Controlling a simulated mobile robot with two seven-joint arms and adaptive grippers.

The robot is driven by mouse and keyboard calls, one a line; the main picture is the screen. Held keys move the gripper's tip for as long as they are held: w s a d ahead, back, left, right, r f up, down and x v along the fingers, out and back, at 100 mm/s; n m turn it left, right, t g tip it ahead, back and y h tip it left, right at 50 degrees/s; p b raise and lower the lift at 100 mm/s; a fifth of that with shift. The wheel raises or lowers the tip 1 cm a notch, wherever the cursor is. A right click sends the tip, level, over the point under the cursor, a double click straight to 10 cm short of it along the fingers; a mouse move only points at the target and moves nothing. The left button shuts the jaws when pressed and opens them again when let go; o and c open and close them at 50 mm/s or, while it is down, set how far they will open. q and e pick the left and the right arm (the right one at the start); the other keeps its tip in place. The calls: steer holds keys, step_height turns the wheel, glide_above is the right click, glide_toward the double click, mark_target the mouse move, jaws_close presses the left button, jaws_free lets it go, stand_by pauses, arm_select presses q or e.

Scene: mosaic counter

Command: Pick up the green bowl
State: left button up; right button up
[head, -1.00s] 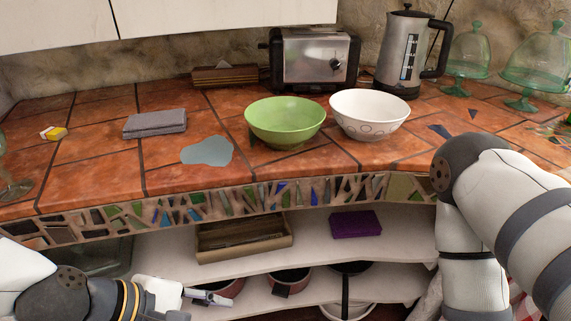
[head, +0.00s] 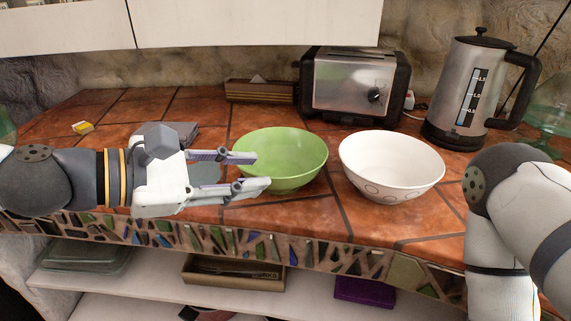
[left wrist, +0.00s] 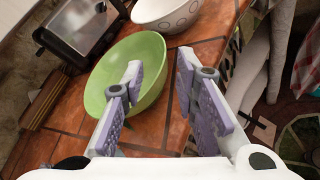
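The green bowl (head: 292,158) stands upright on the tiled counter, left of a white bowl. It looks empty. My left gripper (head: 262,171) is open at the bowl's left side, its two fingers pointing right toward it. In the head view the fingertips overlap the bowl's left edge. In the left wrist view the green bowl (left wrist: 112,77) lies ahead and to the left, and one finger of the gripper (left wrist: 160,72) overlaps its near wall. My right gripper is out of view.
A white bowl (head: 392,168) stands close on the right. A toaster (head: 352,85) and a kettle (head: 480,95) stand behind. A grey cloth (head: 182,131) and a blue-grey patch (head: 205,173) are partly behind my left gripper. The counter's front edge is near.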

mark_target(298, 175)
arm_select(q)
steer(key=x, duration=0.3)
steer(key=b+x, duration=0.1)
steer(key=x, duration=0.2)
steer(key=f+x, duration=0.1)
steer(key=x, duration=0.2)
steer(key=shift+s+d+b, duration=0.1)
steer(key=shift+b, duration=0.2)
steer(key=shift+w+d+f, duration=0.1)
steer(key=shift+w+d, duration=0.15)
steer(key=shift+d, duration=0.05)
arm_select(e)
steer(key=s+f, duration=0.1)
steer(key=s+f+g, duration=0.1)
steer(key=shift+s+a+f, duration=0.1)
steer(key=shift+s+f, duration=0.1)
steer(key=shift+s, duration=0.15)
arm_select(q)
jaws_close()
